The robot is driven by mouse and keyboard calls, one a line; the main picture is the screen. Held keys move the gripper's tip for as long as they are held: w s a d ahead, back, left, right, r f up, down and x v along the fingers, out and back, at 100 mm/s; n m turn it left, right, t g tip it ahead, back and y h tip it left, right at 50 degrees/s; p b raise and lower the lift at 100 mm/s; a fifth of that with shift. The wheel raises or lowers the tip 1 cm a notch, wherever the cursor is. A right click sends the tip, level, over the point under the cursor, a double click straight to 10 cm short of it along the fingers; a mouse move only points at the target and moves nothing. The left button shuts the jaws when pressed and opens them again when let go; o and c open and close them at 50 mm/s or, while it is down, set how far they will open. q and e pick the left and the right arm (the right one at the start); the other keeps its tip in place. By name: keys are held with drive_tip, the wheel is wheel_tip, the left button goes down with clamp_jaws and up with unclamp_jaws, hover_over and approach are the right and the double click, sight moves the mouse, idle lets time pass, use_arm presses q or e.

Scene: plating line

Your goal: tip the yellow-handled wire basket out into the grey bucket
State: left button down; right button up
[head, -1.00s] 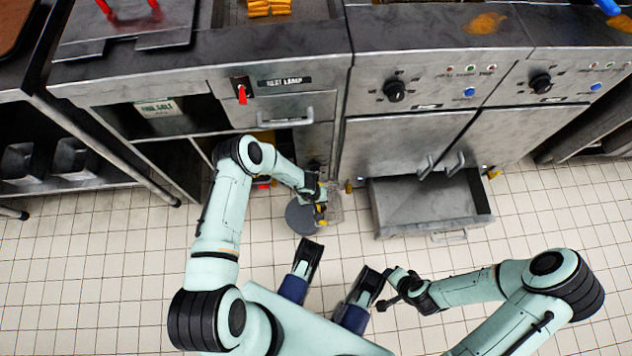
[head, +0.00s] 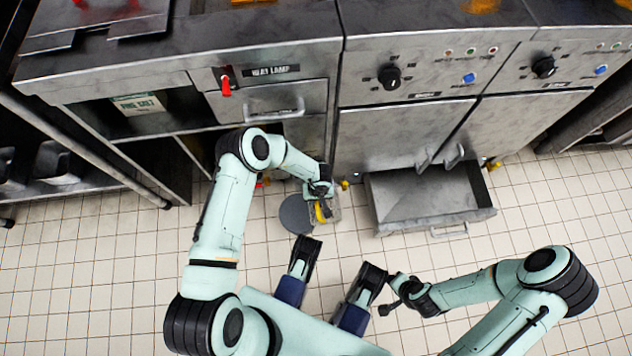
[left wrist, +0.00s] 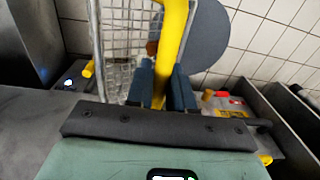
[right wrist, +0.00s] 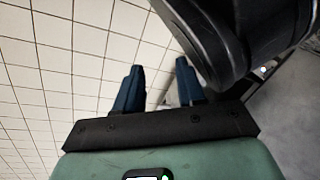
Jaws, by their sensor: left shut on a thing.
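My left gripper (head: 322,203) is shut on the yellow handle (left wrist: 172,45) of the wire basket. The basket's mesh (left wrist: 122,45) shows to the left of the handle in the left wrist view, tilted. In the head view the basket (head: 334,206) is partly hidden by the gripper, and its contents cannot be made out. The grey bucket (head: 297,214) stands on the floor just left of the basket. It also shows as a grey round shape (left wrist: 207,35) beyond the handle in the left wrist view. My right gripper (right wrist: 158,92) is open and empty, above the tiled floor.
An open metal drawer (head: 385,212) juts out low at the right of the basket. The counter front with the heat lamp switch (head: 226,85) stands behind my left arm. A dark shelf with bins (head: 58,163) is at the far left. Tiled floor (head: 130,270) is clear around.

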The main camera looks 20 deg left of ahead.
use_arm(q)
drive_tip(key=shift+w+d+g+y+b, duration=0.25)
drive_tip(key=shift+y+b, duration=0.25)
drive_tip(key=shift+b, duration=0.6)
drive_tip(key=shift+w+d+g+y+b, duration=0.2)
drive_tip(key=shift+d+g+y+b, duration=0.4)
drive_tip(key=shift+b, duration=0.45)
drive_tip(key=shift+w+y, duration=0.1)
drive_tip(key=shift+y, duration=0.3)
drive_tip(key=shift+w+d+g+y, duration=0.2)
drive_tip(key=shift+d+g+y, duration=0.15)
drive_tip(key=shift+g+y, duration=0.5)
use_arm(e)
drive_tip(key=s+d+f+g, duration=0.1)
drive_tip(key=s+f+g, duration=0.2)
drive_tip(key=s+f, duration=0.2)
drive_tip(key=shift+s+m, duration=0.3)
drive_tip(key=shift+s, duration=1.4)
use_arm(q)
drive_tip(key=shift+s, duration=0.1)
use_arm(e)
drive_tip(key=shift+s+f, duration=0.1)
